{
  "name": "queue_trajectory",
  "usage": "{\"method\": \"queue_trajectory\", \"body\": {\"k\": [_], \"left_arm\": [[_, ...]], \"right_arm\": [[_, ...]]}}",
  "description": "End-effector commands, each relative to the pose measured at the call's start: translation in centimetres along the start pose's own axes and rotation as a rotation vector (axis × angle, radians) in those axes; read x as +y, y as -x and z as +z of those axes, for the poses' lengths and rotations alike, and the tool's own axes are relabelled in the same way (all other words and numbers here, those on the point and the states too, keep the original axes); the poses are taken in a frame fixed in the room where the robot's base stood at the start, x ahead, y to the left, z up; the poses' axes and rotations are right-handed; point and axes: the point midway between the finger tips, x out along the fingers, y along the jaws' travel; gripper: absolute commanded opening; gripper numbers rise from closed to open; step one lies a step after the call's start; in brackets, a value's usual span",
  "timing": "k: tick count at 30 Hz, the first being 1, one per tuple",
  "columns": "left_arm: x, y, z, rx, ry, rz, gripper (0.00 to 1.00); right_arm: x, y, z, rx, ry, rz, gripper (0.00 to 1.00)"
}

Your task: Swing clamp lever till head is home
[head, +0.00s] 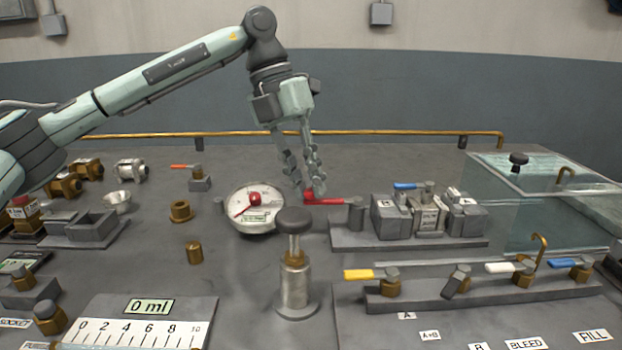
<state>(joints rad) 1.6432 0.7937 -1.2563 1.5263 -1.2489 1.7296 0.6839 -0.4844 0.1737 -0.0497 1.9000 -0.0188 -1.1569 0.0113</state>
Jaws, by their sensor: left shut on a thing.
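The red clamp lever (333,201) points left from its grey pivot post, at the left end of the clamp base (350,239). To the right of the post, grey lettered blocks (427,213) sit in a row on that base. My left gripper (308,192) reaches down from above and is shut on the lever's red left end. The fingers partly cover that end. I cannot make out a separate clamp head or whether it touches the blocks. My right gripper is not in view.
A round dial gauge (268,216) stands close left of the gripper. A black-knobbed plunger (295,270) stands in front of the lever. A blue-handled lever (408,186) is behind the blocks. A glass tank (540,205) is at right, with a valve manifold (480,294) in front.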

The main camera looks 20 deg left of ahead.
Motion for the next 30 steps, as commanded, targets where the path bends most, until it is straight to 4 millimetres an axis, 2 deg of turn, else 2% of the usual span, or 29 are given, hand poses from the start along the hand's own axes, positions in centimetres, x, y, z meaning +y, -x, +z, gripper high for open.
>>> {"method": "queue_trajectory", "body": {"k": [11, 12, 16, 25, 30], "left_arm": [[0.1, 0.0, 0.0, 0.001, -0.001, 0.002, 0.0], [0.1, 0.0, 0.0, 0.001, -0.001, 0.002, 0.23], [0.1, 0.0, 0.0, 0.001, 0.0, 0.002, 0.4], [0.1, 0.1, 0.0, 0.0, 0.0, 0.0, 0.4], [0.0, 1.7, 0.1, -0.002, 0.0, 0.0, 0.4]], "right_arm": [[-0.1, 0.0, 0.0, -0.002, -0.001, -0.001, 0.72], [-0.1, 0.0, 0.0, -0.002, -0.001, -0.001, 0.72], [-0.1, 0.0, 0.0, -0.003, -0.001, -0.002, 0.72], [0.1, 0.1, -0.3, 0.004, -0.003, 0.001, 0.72], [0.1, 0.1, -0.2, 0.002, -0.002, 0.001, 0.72]]}}
